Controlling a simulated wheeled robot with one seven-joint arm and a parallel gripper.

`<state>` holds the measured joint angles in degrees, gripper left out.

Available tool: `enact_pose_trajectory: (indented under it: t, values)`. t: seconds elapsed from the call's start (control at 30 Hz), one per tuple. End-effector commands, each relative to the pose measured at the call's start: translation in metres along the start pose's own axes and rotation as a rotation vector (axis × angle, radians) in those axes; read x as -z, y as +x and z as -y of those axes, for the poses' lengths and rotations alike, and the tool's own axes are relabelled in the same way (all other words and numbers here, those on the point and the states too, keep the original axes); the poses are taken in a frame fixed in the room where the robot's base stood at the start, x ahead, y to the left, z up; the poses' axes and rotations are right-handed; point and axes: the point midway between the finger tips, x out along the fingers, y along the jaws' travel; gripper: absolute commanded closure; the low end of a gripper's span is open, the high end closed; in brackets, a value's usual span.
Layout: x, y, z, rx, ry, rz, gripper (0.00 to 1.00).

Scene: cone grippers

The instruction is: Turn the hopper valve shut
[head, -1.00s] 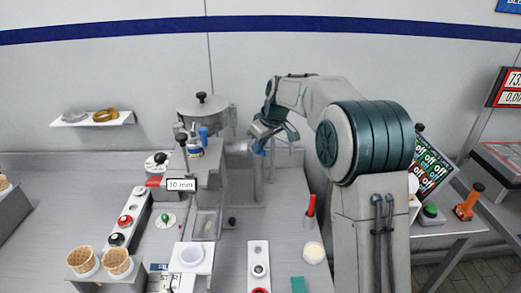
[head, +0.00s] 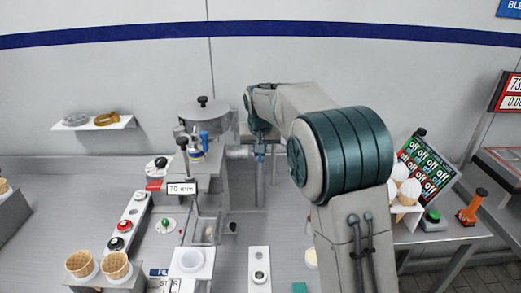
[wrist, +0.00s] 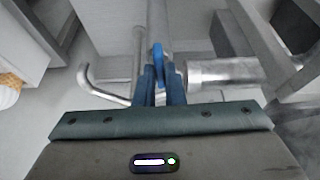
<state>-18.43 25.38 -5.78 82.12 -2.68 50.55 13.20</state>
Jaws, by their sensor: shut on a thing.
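The hopper (head: 203,114) is a grey drum with a black-knobbed lid, standing at the back centre in the head view. A metal pipe (head: 238,153) runs from its right side, and a pipe also shows in the wrist view (wrist: 218,74). My gripper (head: 260,152) points down at the right end of this pipe. In the wrist view my gripper (wrist: 160,86) has its blue fingers shut on the blue valve handle (wrist: 158,62). The handle's lower part is hidden between the fingers. I cannot tell its exact angle to the pipe.
A machine with a "10 mm" sign (head: 182,188) stands left of my gripper. Waffle cones (head: 116,265) sit at the front left. Filled cones (head: 406,187) and a green button (head: 432,215) are at the right. A bent metal rod (wrist: 100,88) is beside my fingers.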

Motion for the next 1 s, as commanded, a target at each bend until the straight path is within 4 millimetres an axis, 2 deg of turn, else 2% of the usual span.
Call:
enact_pose_trajectory:
  t: [0.6,0.7,1.0]
  values:
    - [0.0000,-0.0002,0.0001,-0.017,0.041,0.001,1.00]
    - [0.0000,-0.0001,0.0001,-0.016,0.041,0.001,0.69]
    - [0.0000,-0.0010,0.0001,-0.016,0.040,0.000,0.69]
